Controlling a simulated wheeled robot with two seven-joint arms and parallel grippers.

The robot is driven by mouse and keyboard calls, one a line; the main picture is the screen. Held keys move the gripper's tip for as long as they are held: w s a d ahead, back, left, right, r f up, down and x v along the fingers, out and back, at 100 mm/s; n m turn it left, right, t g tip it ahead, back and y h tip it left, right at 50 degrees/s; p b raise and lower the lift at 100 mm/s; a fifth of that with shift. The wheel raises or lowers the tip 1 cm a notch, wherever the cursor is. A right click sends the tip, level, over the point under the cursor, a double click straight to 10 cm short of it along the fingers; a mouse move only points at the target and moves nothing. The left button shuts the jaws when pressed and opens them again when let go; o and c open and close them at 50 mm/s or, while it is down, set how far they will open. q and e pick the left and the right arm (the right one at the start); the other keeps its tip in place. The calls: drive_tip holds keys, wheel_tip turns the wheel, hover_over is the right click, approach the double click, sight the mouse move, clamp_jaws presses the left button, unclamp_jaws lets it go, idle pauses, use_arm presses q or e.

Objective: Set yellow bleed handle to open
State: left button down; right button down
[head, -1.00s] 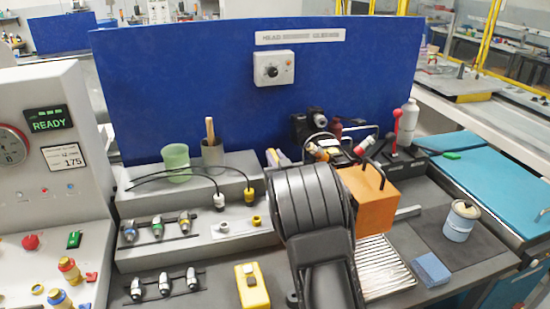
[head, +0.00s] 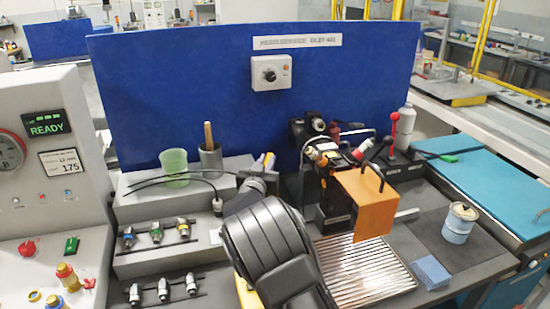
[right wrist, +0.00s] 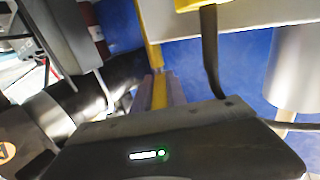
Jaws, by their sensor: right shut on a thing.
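My right gripper (right wrist: 158,92) is shut on a narrow yellow bar, which I take as the yellow bleed handle (right wrist: 149,32). The bar runs between the two purple-grey fingers and out past them in the right wrist view. In the head view the fingertips (head: 265,161) show small, just beyond my dark wrist, at the back of the grey stepped bench and in front of the blue panel. My wrist and forearm hide most of the bench there, and the handle's setting cannot be read. My left gripper is not in view.
A black hose (right wrist: 209,55) passes close by. A black machine (head: 335,200) with an orange guard (head: 366,205) stands to the right.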

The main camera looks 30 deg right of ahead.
drive_tip(key=shift+w+a+r+m+g+h+p, duration=0.1)
drive_tip(key=shift+w+a+m+g+h+p, duration=0.05)
drive_tip(key=shift+m+g+h+p, duration=0.25)
drive_tip(key=shift+w+a+r+m+g+h+p, duration=0.1)
drive_tip(key=shift+m+g+h+p, duration=0.15)
drive_tip(key=shift+m+g+h, duration=0.2)
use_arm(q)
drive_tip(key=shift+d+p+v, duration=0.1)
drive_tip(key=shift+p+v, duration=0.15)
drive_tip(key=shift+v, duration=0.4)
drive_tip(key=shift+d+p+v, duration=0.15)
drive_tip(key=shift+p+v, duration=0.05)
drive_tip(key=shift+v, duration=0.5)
use_arm(e)
drive_tip(key=shift+w+a+f+m+g+h, duration=0.1)
drive_tip(key=shift+w+m+g+h, duration=0.05)
drive_tip(key=shift+m+g+h, duration=0.4)
drive_tip(key=shift+w+a+f+m+g+h, duration=0.1)
drive_tip(key=shift+m+g+h, duration=0.2)
drive_tip(key=shift+g, duration=0.3)
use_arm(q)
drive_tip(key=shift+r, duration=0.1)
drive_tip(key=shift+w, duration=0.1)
use_arm(e)
drive_tip(key=c, duration=1.3)
unclamp_jaws()
drive_tip(key=shift+c, duration=0.2)
